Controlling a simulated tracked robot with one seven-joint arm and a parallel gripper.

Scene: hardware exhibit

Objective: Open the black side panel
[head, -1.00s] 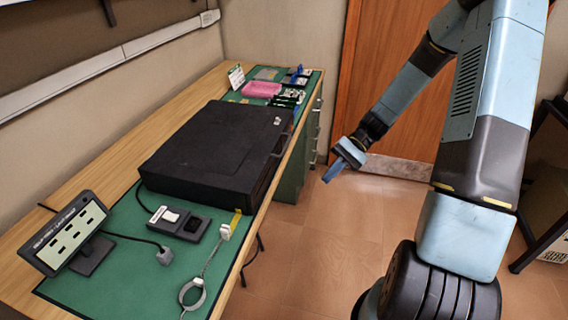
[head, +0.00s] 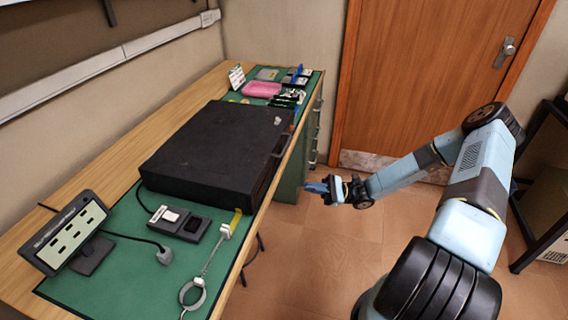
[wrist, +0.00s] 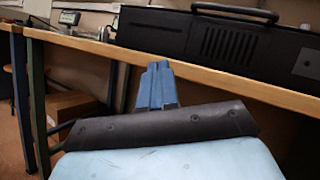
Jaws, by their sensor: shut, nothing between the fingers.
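A black case with a flat black side panel (head: 215,150) lies on the green mat of the workbench in the head view. A handle (head: 282,146) sits on its edge facing my arm. In the wrist view the case's vented side (wrist: 230,42) and its handle (wrist: 235,12) show at the upper right, above the table edge. My gripper (head: 312,187) is to the right of the bench, apart from the case. In the wrist view its blue fingers (wrist: 156,80) are together and empty, below the case.
The wooden table edge (wrist: 150,65) runs between my gripper and the case. A pink tray (head: 262,89) and boards lie behind.

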